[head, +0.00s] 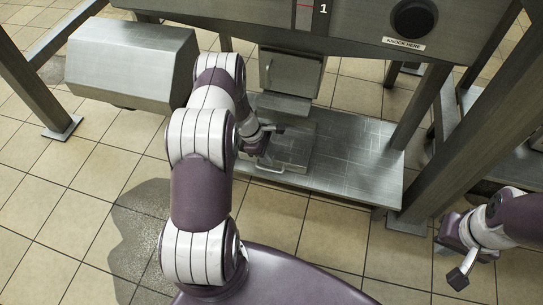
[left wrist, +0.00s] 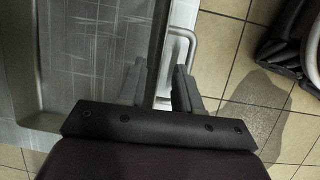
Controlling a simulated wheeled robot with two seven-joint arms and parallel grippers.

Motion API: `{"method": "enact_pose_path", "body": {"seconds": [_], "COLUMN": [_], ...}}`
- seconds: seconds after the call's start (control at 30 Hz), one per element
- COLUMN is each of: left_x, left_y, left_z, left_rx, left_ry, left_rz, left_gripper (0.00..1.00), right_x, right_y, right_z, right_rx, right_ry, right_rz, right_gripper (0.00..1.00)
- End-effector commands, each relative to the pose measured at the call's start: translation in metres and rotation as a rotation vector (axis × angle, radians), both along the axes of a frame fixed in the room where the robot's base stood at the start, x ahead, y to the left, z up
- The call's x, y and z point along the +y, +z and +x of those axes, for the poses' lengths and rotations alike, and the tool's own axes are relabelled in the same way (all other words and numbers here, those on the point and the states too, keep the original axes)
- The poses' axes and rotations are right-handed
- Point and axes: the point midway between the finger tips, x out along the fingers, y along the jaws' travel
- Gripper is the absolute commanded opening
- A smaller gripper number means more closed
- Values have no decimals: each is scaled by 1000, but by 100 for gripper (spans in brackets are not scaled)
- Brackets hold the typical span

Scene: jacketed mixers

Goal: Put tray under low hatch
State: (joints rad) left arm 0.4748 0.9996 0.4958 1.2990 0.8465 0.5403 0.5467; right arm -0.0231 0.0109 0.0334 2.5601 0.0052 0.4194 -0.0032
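The grey metal tray (head: 293,157) lies flat on the metal platform below a low hatch (head: 291,72), a box-like grey outlet with a sloping lip. The tray's front wall and bar handle (head: 266,169) face me; my left arm hides part of it. In the left wrist view the tray's rim (left wrist: 159,40) runs between my left gripper's fingers (left wrist: 160,85), with the handle (left wrist: 188,38) on the outer side. My left gripper (head: 264,140) is open around the rim; whether either finger touches it I cannot tell. My right gripper (head: 458,258) is open and empty at the right.
The metal platform (head: 350,165) is bare right of the tray. Thick metal legs (head: 470,130) flank the platform. A dark wet patch (head: 138,240) marks the tiled floor.

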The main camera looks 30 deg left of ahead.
Motion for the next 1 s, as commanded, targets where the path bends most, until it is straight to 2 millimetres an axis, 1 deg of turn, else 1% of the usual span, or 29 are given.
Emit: {"method": "enact_pose_path", "body": {"seconds": [0.03, 0.1, 0.23, 0.37, 0.43, 0.47, 0.53, 0.57, 0.6, 0.63, 0.67, 0.7, 0.73, 0.8, 0.9, 1.0], "left_x": [6, 13, 23, 30, 27, 21, -5, -20, -41, -56, -71, -87, -97, -113, -123, -125], "left_y": [24, 42, 68, 82, 95, 106, 148, 171, 201, 223, 242, 264, 277, 299, 312, 315], "left_z": [-1, -5, -9, -13, -12, -12, -16, -21, -33, -45, -59, -79, -94, -126, -157, -168], "left_rx": [-3, -2, -1, -1, -9, -17, -52, -74, -105, -130, -156, -189, -212, -261, -302, -313], "left_ry": [3, 2, 2, 1, -44, -99, -324, -455, -650, -796, -938, -1119, -1244, -1488, -1706, -1779], "left_rz": [0, 0, 0, 0, 15, 33, 104, 144, 201, 243, 282, 332, 367, 431, 488, 504], "left_gripper": [33, 33, 33, 33, 33, 33, 33, 33, 33, 33, 33, 33, 33, 33, 33, 33], "right_x": [0, 0, 0, 0, 0, 0, 0, 0, 0, 0, 0, 0, 0, 0, 0, 0], "right_y": [18, 28, 43, 49, 50, 50, 50, 49, 49, 49, 49, 48, 48, 48, 48, 48], "right_z": [0, 0, 0, 0, 0, 0, 0, 0, 0, 0, 0, 0, 0, 0, 0, 0], "right_rx": [-1, -1, -1, -1, 0, 0, 0, 0, 0, 0, 0, 0, 0, 0, 0, 0], "right_ry": [0, 0, 0, 0, 0, 0, 0, 0, 0, 0, 0, 0, 0, 0, 0, 0], "right_rz": [0, 0, 0, 0, 0, 0, 0, 0, 0, 0, 0, 0, 0, 0, 0, 0], "right_gripper": [0, 0, 0, 0, 0, 0, 0, 0, 0, 0, 0, 0, 0, 0, 0, 0]}}
